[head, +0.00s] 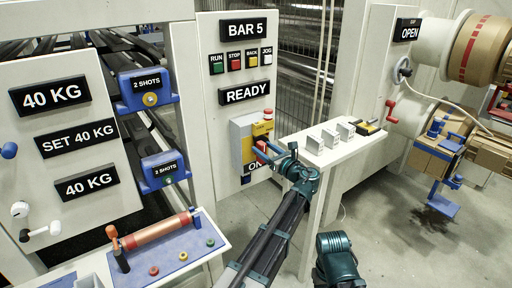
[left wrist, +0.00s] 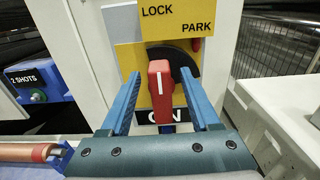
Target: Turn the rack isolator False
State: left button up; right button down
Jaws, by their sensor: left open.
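The rack isolator (head: 240,128) is a grey and yellow box on the white panel under the READY sign in the head view. In the left wrist view its yellow plate (left wrist: 185,20) reads LOCK and PARK, with an ON label (left wrist: 180,115) below. Its red handle (left wrist: 160,100) with a white line stands near upright, its lower end by ON. My left gripper (head: 262,156) is at the isolator. Its two blue fingers (left wrist: 158,78) are open, one on each side of the red handle, with visible gaps. My right gripper does not show.
A white shelf (head: 330,155) with small grey blocks stands right of the isolator. Blue 2 SHOTS boxes (head: 148,92) and a 40 KG panel (head: 50,100) are at left. A roller tray (head: 165,258) is at lower left. Grey floor (head: 400,240) is open at right.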

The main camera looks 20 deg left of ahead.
pick_arm(q)
grip_shut()
dwell(0.3)
